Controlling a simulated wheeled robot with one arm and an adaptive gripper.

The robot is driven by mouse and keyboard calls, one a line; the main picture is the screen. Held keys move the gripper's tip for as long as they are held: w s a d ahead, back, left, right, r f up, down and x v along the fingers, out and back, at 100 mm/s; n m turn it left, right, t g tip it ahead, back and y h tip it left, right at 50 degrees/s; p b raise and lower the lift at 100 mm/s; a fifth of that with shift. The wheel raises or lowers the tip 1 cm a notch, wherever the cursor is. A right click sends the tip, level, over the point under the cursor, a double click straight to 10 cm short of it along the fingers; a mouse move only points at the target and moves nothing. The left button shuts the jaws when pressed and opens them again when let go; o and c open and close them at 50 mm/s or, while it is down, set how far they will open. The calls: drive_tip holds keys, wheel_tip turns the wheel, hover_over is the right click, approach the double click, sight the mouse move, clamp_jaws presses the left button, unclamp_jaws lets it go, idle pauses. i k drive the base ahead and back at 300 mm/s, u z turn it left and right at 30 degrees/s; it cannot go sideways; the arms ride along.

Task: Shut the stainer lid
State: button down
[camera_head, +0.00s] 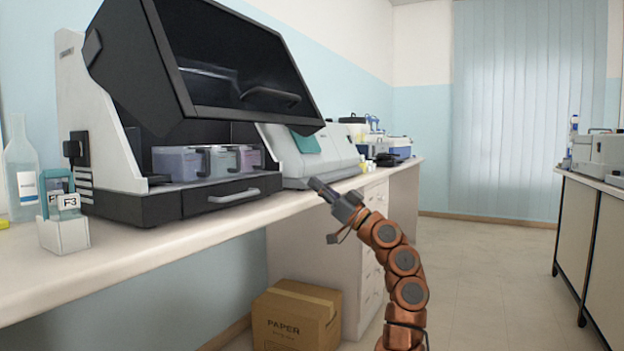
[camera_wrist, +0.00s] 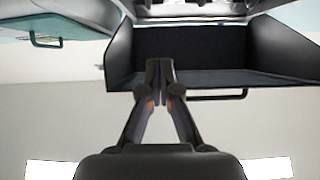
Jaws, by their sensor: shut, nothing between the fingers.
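The stainer (camera_head: 118,140) is a white and black machine on the left bench. Its dark, glossy lid (camera_head: 225,50) is raised, tilted up over the open front, with a black handle (camera_head: 272,96) near its lower edge. My gripper (camera_head: 318,186) is shut and empty, in front of the bench edge, below and to the right of the lid and apart from it. In the wrist view my closed fingertips (camera_wrist: 159,68) stand in front of a dark hollow shape (camera_wrist: 245,55) with a bar handle, which looks like the lid; contact is not clear there.
Staining jars (camera_head: 205,162) stand inside the stainer above a black drawer (camera_head: 170,208) with a grey handle. A grey instrument (camera_head: 312,155) stands to its right. A bottle (camera_head: 20,170) and a small rack (camera_head: 62,232) are at left. A paper box (camera_head: 297,318) sits on the floor.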

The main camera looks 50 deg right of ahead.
sight(220, 57)
drive_tip(key=k, duration=1)
